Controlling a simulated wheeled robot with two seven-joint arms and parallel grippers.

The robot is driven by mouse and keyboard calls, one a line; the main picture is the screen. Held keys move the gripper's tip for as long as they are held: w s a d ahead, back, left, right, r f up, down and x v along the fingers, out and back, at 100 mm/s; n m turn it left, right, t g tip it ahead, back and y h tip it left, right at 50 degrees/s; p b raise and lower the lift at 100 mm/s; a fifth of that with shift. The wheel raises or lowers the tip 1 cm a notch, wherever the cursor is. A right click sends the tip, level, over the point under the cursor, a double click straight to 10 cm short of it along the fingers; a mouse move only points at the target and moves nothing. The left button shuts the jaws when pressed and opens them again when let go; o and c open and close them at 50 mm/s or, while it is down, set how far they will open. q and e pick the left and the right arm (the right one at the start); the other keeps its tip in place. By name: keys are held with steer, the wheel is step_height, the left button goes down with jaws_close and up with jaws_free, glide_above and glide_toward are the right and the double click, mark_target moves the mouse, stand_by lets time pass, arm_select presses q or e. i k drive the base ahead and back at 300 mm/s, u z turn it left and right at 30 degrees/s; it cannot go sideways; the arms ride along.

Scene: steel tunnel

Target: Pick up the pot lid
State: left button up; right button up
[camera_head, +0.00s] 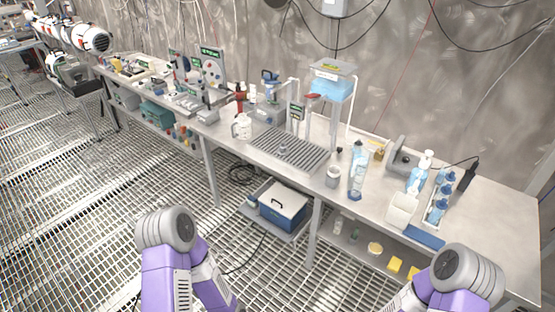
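I cannot make out a pot lid for certain in the head view. A small grey knob-like thing (283,149) sits on the slatted drain area of the steel bench (480,215); it is too small to identify. A blue box with a pale lid and dark handle (283,203) stands on the low shelf under the bench. Purple and grey links of both my arms show at the bottom edge, left and right. Both grippers are outside the picture.
A white jug (242,127), blue-topped dispenser (333,82), clear bottle (357,172), pump bottle (421,172) and blue bottle rack (439,200) stand on the bench. The grated floor (85,210) at left is largely clear.

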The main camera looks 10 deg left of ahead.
mark_target(283, 147)
steer(key=u, duration=0.6)
steer(key=i, duration=0.75)
steer(key=u, duration=0.45)
steer(key=i, duration=0.9)
steer(key=z, duration=0.5)
